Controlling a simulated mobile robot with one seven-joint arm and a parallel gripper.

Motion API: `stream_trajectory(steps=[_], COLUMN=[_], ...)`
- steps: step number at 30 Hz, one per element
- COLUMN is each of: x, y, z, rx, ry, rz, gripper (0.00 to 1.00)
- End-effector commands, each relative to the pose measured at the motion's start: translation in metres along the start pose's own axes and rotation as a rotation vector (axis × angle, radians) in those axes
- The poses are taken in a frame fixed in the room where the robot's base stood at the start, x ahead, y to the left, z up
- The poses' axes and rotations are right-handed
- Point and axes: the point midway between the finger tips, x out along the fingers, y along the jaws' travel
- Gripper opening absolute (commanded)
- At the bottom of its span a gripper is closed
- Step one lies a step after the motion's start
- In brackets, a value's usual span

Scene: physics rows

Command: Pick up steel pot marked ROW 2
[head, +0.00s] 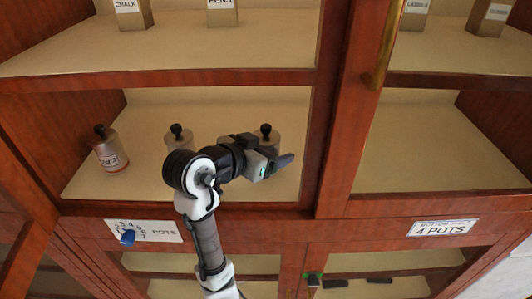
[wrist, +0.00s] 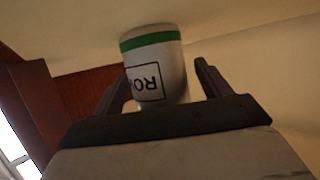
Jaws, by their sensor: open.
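Three steel pots with black knobs stand on the middle cabinet shelf in the head view. The left pot (head: 110,153) has a label whose readable end looks like "W 3". The middle pot (head: 185,142) and right pot (head: 272,139) are partly covered by my arm, and their labels are hidden. My gripper (head: 277,166) is in front of the right pot. In the wrist view my open gripper (wrist: 160,88) has a pot (wrist: 163,60) with a green band between or just beyond its fingers. Its label, seen upside down, shows "RO"; the number is not visible.
The middle shelf (head: 140,185) lies behind a wooden frame, with a door post (head: 345,120) and brass handle (head: 384,45) to the right. An upper shelf (head: 170,55) holds labelled boxes. The right compartment (head: 430,150) is empty.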

Motion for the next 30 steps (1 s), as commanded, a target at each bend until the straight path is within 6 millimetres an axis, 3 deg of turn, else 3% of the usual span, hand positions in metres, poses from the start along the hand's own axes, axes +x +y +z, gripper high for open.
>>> stream_trajectory(steps=[5, 18, 30], x=[-0.0001, -0.0007, -0.0037], y=[0.0000, 0.0000, 0.0000], z=[0.0003, -0.0003, -0.0077], rx=[0.000, 0.001, 0.001], ry=[0.000, 0.001, 0.001], rz=[0.000, -0.001, -0.001], gripper=[0.74, 0.19, 0.19])
